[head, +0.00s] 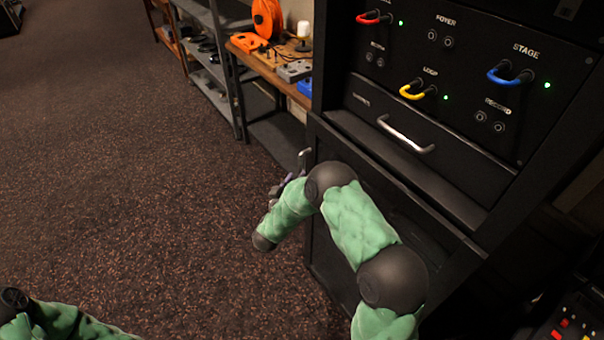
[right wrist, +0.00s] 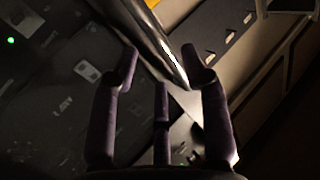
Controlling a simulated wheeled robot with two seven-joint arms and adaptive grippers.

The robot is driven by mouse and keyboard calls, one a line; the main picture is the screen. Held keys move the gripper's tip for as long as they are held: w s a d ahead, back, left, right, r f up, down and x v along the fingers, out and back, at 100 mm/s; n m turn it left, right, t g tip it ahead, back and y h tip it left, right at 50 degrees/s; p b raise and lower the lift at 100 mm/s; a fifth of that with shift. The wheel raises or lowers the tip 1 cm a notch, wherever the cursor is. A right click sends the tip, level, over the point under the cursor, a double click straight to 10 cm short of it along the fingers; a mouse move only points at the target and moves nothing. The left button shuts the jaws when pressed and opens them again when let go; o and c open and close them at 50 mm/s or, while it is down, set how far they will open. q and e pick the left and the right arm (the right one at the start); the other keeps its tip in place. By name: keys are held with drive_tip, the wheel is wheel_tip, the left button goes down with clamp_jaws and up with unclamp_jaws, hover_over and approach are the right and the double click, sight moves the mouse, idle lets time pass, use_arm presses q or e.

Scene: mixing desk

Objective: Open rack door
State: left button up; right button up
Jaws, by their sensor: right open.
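The black equipment rack stands at the right in the head view, and its lower door (head: 322,262) looks closed, partly hidden behind my right arm. A small silver handle (head: 304,159) shows at the door's upper left, next to my right gripper (head: 274,190), which is mostly hidden by my forearm. In the right wrist view, a shiny metal bar (right wrist: 162,45), which looks like this handle, reaches between the dark fingers of my right gripper (right wrist: 163,68). The fingers are spread, and I cannot tell whether they touch the bar. My left gripper is out of view.
Above the door is a drawer with a silver handle (head: 405,135). Over it is a patch panel with red, yellow and blue (head: 511,76) cable loops. A wooden bench (head: 262,66) with an orange reel (head: 267,17) stands behind the rack. The carpet (head: 130,160) at left is clear.

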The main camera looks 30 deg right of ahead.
drive_tip(key=shift+b+x, duration=0.5)
drive_tip(key=shift+x, duration=2.05)
clamp_jaws()
